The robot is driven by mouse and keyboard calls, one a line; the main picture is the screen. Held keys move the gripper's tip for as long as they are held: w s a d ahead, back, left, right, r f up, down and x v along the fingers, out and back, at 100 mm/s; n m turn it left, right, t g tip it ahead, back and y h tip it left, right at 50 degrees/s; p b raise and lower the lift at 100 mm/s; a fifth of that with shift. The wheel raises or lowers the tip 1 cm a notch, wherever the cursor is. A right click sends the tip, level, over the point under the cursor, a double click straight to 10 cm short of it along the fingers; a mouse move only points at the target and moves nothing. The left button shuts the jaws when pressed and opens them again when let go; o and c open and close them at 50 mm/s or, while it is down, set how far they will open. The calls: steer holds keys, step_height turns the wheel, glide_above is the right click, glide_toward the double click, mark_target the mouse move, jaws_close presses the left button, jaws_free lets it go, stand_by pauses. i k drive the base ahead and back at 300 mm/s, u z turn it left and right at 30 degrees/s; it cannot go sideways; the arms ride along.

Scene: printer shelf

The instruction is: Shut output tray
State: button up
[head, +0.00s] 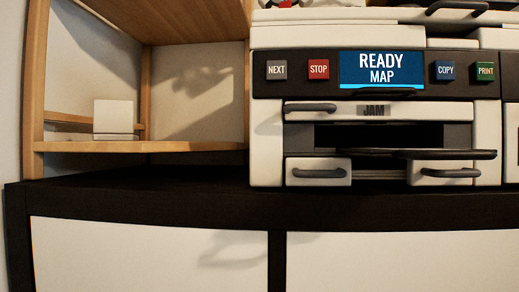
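The printer (262,130) stands on a dark cabinet top in the head view, right of centre. A thin dark tray (440,154), which looks like the output tray, sticks out from below the black opening (415,134) in the printer's front. Its right end reaches past the right drawer below it. How far it sticks out is hard to tell from this straight-on view. My gripper is not in view, so its state is hidden.
Above the opening is a JAM panel (345,111) with a dark handle. Below are left (318,165) and right (455,164) drawer fronts with handles. Buttons flank a screen (381,68) reading READY MAP. A wooden shelf (190,147) holding a white block (114,116) stands left.

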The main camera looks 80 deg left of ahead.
mark_target(473, 154)
steer(key=u, duration=2.45)
